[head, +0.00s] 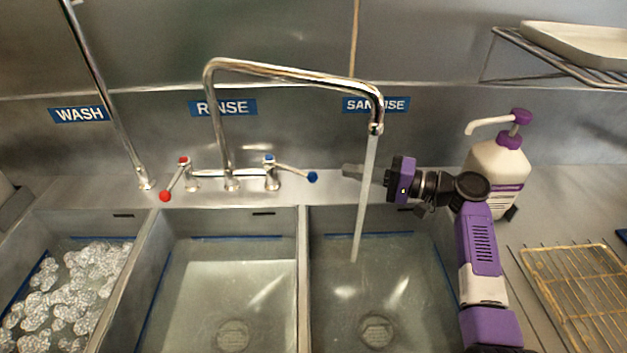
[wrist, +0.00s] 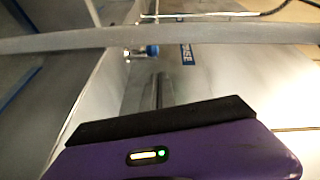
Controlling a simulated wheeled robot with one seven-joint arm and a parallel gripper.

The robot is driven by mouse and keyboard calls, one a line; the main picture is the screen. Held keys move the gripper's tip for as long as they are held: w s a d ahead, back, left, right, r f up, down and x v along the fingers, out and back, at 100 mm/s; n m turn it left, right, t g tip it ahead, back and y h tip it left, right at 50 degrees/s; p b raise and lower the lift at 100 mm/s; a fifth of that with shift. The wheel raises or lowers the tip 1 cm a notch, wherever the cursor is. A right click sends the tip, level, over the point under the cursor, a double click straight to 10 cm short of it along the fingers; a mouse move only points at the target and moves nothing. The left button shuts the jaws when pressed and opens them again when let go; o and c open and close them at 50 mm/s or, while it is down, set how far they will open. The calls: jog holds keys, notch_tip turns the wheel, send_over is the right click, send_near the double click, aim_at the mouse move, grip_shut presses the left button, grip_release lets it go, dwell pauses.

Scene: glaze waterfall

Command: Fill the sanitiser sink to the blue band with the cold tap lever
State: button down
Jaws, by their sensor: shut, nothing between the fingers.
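The sanitiser sink (head: 410,290) is the right-hand basin, under the SANITISE sign (head: 376,104). A blue band (head: 400,234) runs along its upper wall. A water stream (head: 364,200) falls into it from the swivel spout (head: 376,112). I cannot tell the exact water level against the band. The cold tap lever (head: 296,172) has a blue knob and points right; its knob also shows in the wrist view (wrist: 152,51). The stream crosses the wrist view.
The red hot lever (head: 174,180) is at left of the spout base. The rinse sink (head: 225,300) holds clear water; the wash sink (head: 70,285) has suds. A pump bottle (head: 495,165) stands behind my arm. A wire rack (head: 580,290) lies at right.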

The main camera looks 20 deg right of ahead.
jog(key=f, duration=0.2)
jog(key=p, duration=0.1)
send_near(289, 168)
jog(key=w, duration=0.1)
jog(key=w+a, duration=0.1)
jog(key=w, duration=0.1)
jog(key=w+a, duration=0.1)
jog(key=shift+w+f, duration=0.15)
jog(key=shift+a+p, duration=0.2)
jog(key=shift+p, duration=0.2)
